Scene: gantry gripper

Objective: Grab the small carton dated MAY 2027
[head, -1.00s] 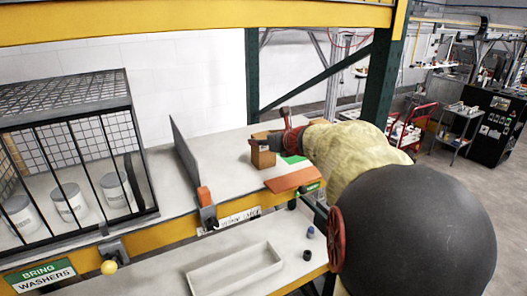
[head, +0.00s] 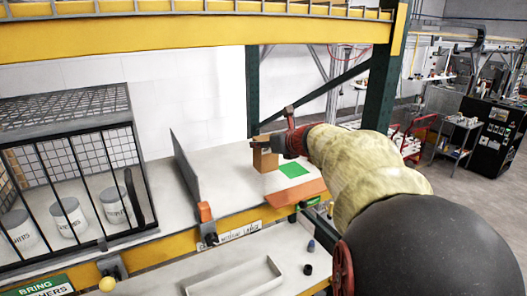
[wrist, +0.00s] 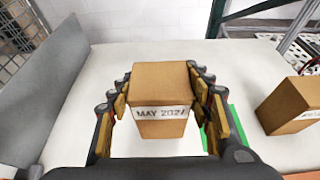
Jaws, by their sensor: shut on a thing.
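A small brown carton (wrist: 160,85) with a white label reading MAY 2027 sits between my gripper's fingers (wrist: 160,100) in the wrist view. The fingers are shut on its two sides, and the label faces the wrist camera. In the head view the carton (head: 265,159) shows under my gripper (head: 270,143), partly covered by it. It appears to be a little above the white worktop (head: 225,185). A second brown carton (wrist: 292,105) stands to the right in the wrist view, apart from my gripper; its label is mostly cut off.
A green patch (head: 295,170) lies on the worktop beside an orange flap (head: 296,192). A grey upright panel (head: 187,172) stands to the left. Further left is a wire cage (head: 70,170) holding white tubs. A shallow tray (head: 235,278) lies on the lower shelf.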

